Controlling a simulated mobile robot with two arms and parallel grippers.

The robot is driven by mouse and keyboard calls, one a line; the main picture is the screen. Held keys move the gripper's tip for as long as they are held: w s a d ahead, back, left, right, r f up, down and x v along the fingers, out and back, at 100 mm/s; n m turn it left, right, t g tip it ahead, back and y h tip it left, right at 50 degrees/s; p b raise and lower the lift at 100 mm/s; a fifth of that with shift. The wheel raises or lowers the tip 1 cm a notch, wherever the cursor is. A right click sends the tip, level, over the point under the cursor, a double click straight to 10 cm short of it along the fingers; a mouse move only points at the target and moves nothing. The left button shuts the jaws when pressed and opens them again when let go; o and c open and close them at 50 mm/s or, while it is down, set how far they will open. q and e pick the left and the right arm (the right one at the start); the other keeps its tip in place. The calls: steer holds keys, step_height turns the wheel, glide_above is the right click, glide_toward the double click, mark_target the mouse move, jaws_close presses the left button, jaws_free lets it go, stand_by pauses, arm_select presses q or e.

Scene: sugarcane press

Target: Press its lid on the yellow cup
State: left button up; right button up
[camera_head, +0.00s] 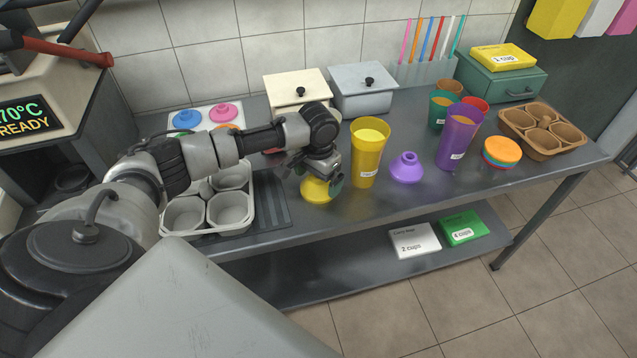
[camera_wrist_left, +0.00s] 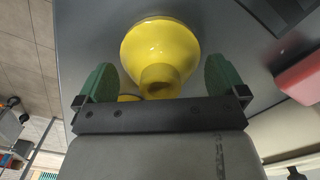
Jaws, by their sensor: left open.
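The yellow cup (camera_head: 368,150) stands upright on the metal table, filled with yellow stuff and open at the top. A yellow lid (camera_head: 316,191), dome-shaped with a narrow knob, sits on the table to the left of the cup. My left gripper (camera_head: 315,176) is over this lid, open. In the left wrist view the lid (camera_wrist_left: 160,45) lies between and beyond the two green fingers, with gaps on both sides, so nothing is gripped. The gripper hides part of the lid in the head view. My right gripper is not in view.
A purple lid (camera_head: 407,168) stands right of the yellow cup, with a purple cup (camera_head: 458,137) beyond it. A grey cup tray (camera_head: 252,208) lies left of the gripper. Two lidded boxes stand behind. The table's front edge is close.

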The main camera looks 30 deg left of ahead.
arm_select(q)
steer(key=shift+f, duration=0.85)
steer(key=c, duration=0.5)
step_height(320, 180, up, 10)
steer(key=shift+r, duration=0.1)
